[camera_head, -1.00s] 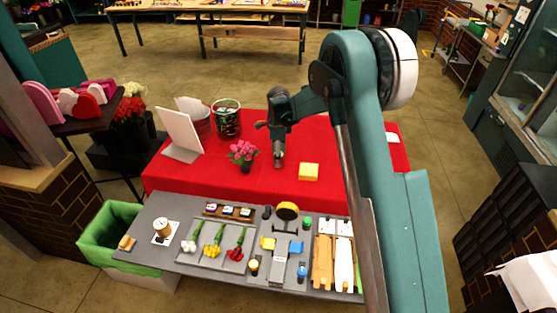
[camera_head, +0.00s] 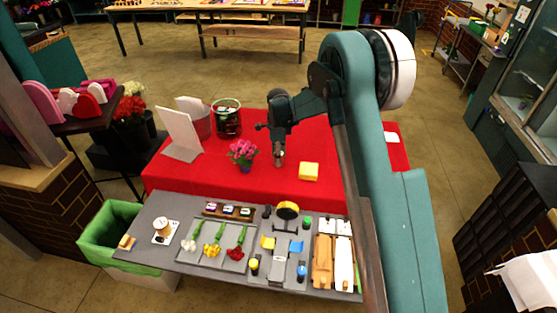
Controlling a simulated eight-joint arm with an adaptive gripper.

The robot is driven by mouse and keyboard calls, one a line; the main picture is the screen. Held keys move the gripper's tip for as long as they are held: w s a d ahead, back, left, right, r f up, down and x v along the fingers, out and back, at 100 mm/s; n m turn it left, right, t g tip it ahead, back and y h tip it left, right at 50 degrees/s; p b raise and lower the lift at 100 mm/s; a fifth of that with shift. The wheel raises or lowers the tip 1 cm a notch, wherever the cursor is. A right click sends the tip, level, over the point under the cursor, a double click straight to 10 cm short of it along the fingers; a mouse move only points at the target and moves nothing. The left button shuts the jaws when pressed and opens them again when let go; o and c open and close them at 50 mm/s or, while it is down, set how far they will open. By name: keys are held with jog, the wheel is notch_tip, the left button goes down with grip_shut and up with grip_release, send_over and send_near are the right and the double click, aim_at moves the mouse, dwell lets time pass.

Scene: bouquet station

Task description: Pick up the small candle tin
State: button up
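I cannot make out for certain which thing is the small candle tin. Several small round containers stand on the grey worktop, among them a yellow-topped one (camera_head: 254,263), a blue one (camera_head: 301,270) and a green one (camera_head: 307,222). A rack (camera_head: 228,211) of three small labelled items lies at the worktop's back edge.
A white panel (camera_head: 181,133) and a dark bucket (camera_head: 228,118) stand on the red table (camera_head: 210,178). A green-lined bin (camera_head: 106,240) is beside the grey worktop (camera_head: 150,210).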

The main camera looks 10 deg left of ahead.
jog(key=shift+r, duration=0.15)
jog(key=shift+r+b, duration=0.4)
jog(key=shift+r, duration=4.45)
